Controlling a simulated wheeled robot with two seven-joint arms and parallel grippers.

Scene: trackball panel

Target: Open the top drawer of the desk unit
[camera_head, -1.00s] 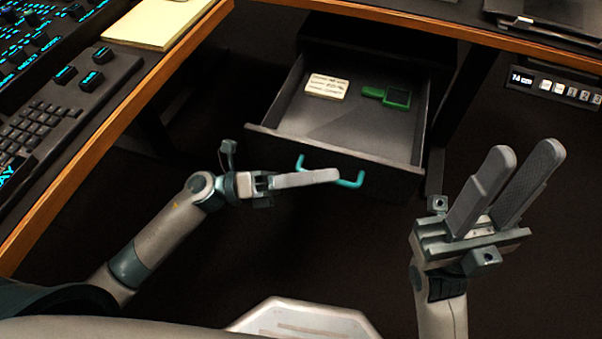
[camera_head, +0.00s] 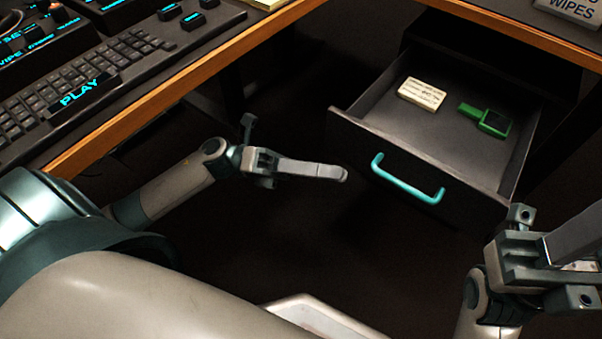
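The top drawer (camera_head: 464,152) of the desk unit (camera_head: 500,62) stands pulled out, with its inside in view. Its teal handle (camera_head: 407,180) is on the front panel. My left gripper (camera_head: 345,174) is to the left of the handle, apart from it. I see its fingers edge-on, so whether they are open or shut does not show. My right gripper (camera_head: 590,240) is at the lower right, in front of the drawer's right corner, partly cut off by the picture edge. Its fingertips are out of view.
In the drawer lie a cream labelled block (camera_head: 421,94) and a green device (camera_head: 487,119). A desk with a wooden edge (camera_head: 190,82) and a keyboard (camera_head: 90,78) runs along the left. A wipes pack (camera_head: 572,10) is at the top right. Dark floor is clear below the drawer.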

